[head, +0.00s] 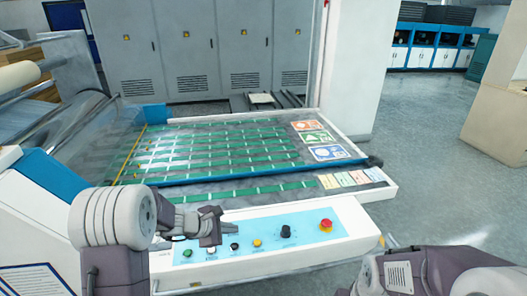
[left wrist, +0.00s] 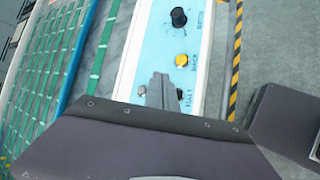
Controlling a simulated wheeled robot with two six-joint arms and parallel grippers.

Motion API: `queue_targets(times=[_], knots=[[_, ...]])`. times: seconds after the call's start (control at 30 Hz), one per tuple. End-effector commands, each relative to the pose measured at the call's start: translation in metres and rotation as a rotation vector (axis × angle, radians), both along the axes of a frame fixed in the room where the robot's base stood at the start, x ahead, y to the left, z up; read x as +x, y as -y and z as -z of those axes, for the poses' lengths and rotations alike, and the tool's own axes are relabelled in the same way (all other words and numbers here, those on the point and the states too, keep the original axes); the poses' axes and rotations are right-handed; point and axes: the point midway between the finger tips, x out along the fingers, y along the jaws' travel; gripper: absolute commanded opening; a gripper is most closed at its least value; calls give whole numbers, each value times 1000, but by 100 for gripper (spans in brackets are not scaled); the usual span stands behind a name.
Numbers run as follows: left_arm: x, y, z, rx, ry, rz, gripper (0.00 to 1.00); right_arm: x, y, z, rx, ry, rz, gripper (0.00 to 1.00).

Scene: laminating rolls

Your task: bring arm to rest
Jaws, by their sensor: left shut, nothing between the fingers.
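My left gripper (head: 212,241) is shut and empty, low over the left part of the light blue control panel (head: 305,246). In the left wrist view its closed fingers (left wrist: 161,90) overlap the panel near a black button (left wrist: 180,94) and a white one. I cannot tell whether the fingertips touch the panel. My left arm comes in from the lower left. Part of my right arm (head: 440,272) shows at the lower right of the head view. Its gripper is not visible.
The panel carries a green button (head: 188,252), a yellow button (head: 257,243), a black knob (head: 286,231) and a red mushroom button (head: 326,224). Behind it lies the machine bed (head: 228,193) with green strips. Grey floor (head: 428,190) is open to the right.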

Motion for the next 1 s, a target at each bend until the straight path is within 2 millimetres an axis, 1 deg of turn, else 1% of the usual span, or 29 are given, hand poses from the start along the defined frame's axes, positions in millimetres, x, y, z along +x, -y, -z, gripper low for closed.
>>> queue_targets(times=[0.07, 0.1, 0.13, 0.17, 0.2, 0.23, 0.27, 0.3, 0.37, 0.4, 0.47, 0.5, 0.6, 0.7, 0.8, 1.0], knots=[[2, 17, -21, 8, 45, 38, 0, 0, 0, 0, 0, 0, 0, 36], [-5, 32, -34, 24, 65, 85, 0, 0, 0, 0, 0, 0, 0, 36], [-19, 43, -38, 58, 71, 151, 0, 0, 0, 0, 0, 0, 0, 36], [-37, 53, -39, 107, 72, 233, 0, 0, 0, 0, 0, 0, 0, 36], [-63, 62, -36, 183, 68, 351, 0, 0, 0, 0, 0, 0, 0, 36], [-82, 65, -32, 241, 65, 437, 0, 0, 0, 0, 0, 0, 0, 36], [-100, 66, -28, 301, 61, 522, 0, 0, 0, 0, 0, 0, 0, 36], [-123, 63, -21, 383, 56, 638, 0, 0, 0, 0, 0, 0, 0, 36], [-157, 54, -11, 508, 50, 816, 0, 0, 0, 0, 0, 0, 0, 36], [-177, 45, -4, 591, 46, 933, 0, 0, 0, 0, 0, 0, 0, 36], [-202, 28, 5, 705, 40, 1099, 0, 0, 0, 0, 0, 0, 0, 36], [-215, 16, 10, 770, 35, 1196, 0, 0, 0, 0, 0, 0, 0, 36], [-235, -9, 21, 879, 17, 1382, 0, 0, 0, 0, 0, 0, 0, 36], [-240, -21, 25, 938, 17, 1481, 0, 0, 0, 0, 0, 0, 0, 36], [-237, -25, 25, 961, 25, 1508, 0, 0, 0, 0, 0, 0, 0, 36], [-237, -24, 25, 960, 26, 1506, 0, 0, 0, 0, 0, 0, 0, 36]])
